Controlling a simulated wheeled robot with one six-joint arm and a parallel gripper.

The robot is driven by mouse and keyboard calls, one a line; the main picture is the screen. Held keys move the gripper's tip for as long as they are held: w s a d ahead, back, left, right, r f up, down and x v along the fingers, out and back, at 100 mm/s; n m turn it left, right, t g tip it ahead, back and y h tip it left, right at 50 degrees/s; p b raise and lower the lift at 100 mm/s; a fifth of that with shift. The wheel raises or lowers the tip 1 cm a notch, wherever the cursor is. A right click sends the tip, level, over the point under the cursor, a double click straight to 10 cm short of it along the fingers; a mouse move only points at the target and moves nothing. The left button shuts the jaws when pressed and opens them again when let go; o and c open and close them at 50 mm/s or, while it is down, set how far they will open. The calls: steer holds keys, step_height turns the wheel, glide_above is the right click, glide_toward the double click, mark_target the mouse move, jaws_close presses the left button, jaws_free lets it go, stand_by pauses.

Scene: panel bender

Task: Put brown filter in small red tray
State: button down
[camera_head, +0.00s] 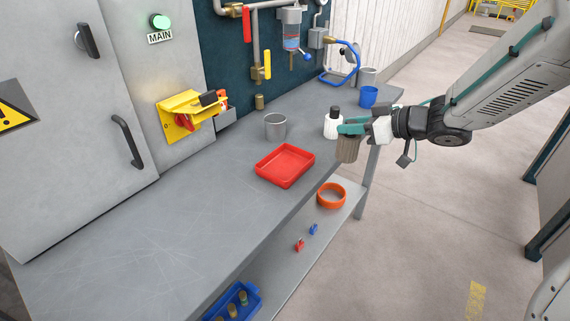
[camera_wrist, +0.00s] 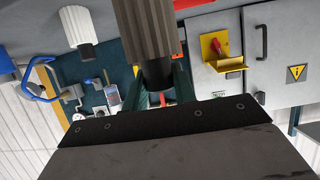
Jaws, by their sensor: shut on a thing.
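The brown filter (camera_head: 347,149) is a ribbed grey-brown cylinder. My gripper (camera_head: 350,129) is shut on its upper end and holds it near the front edge of the bench, to the right of the tray. In the wrist view the ribbed filter (camera_wrist: 148,30) fills the top middle, its dark neck between the fingers of my gripper (camera_wrist: 157,88). The small red tray (camera_head: 285,166) lies on the bench to the left of the filter and looks empty.
A grey cup (camera_head: 275,126) stands behind the tray, and a blue cup (camera_head: 368,97) at the far end. The bench (camera_head: 130,235) left of the tray is clear. An orange ring (camera_head: 331,195) lies on the lower shelf.

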steer(key=shift+w+a+f, duration=0.55)
steer(key=shift+a+f, duration=0.35)
steer(key=shift+a, duration=1.7)
steer(key=shift+w+a+f, duration=0.55)
steer(key=shift+a+f, duration=0.35)
steer(key=shift+a, duration=1.75)
steer(key=shift+w+a+f, duration=0.55)
steer(key=shift+a+f, duration=0.35)
steer(key=shift+a, duration=1.7)
steer(key=shift+f, duration=0.15)
steer(key=c, duration=1.1)
jaws_free()
steer(key=v, duration=1.2)
steer(key=shift+w+d+r, duration=0.15)
steer(key=shift+r, duration=0.15)
